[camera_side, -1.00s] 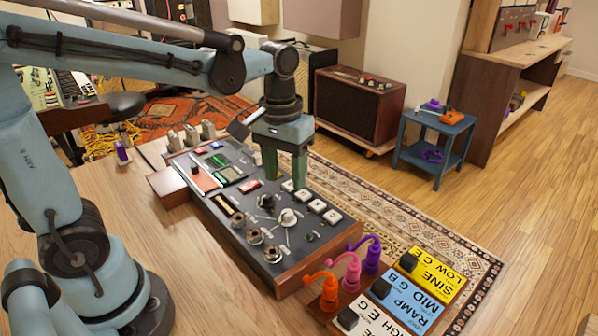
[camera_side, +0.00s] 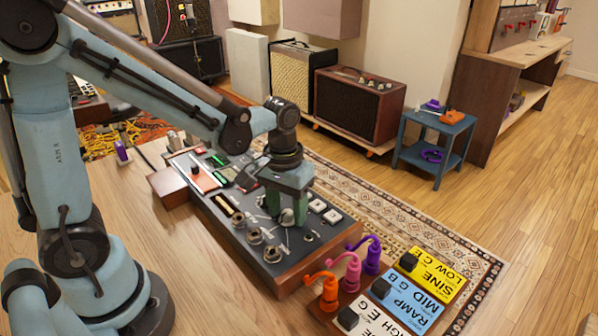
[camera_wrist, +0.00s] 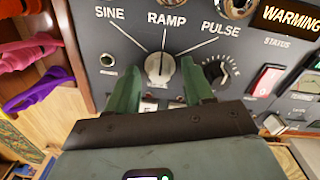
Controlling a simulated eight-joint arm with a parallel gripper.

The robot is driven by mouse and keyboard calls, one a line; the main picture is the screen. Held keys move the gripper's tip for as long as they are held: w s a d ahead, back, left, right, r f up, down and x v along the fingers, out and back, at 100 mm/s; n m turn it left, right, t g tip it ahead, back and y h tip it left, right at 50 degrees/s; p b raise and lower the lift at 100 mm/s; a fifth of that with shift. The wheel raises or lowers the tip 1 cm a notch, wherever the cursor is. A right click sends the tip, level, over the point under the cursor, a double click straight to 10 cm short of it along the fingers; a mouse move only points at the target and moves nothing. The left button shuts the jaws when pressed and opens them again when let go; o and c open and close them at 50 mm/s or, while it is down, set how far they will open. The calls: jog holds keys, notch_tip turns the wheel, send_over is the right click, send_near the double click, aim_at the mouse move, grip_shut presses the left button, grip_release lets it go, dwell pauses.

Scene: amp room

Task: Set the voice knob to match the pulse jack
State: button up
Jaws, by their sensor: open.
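The pale voice knob (camera_wrist: 158,70) sits on the dark panel below the printed words SINE, RAMP and PULSE. Its pointer appears to face RAMP. My gripper (camera_wrist: 162,72) is open, with one green finger on each side of the knob; I cannot tell if they touch it. In the side view, my gripper (camera_side: 286,210) is low over the panel and largely hides the knob. The pulse jack (camera_wrist: 236,7) is the metal ring above PULSE, cut off by the top edge. Metal jacks (camera_side: 254,236) line the panel's near side.
A black knob (camera_wrist: 222,70) stands close to my right finger. Orange (camera_side: 327,291), pink (camera_side: 352,272) and purple (camera_side: 371,256) cable plugs stand beyond the panel's right end. Labelled yellow (camera_side: 438,272), blue and white boxes are beside them.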

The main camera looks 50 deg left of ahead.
grip_shut()
dwell(0.3)
jog(key=m, duration=0.4)
jog(key=shift+m, duration=2.4)
grip_release()
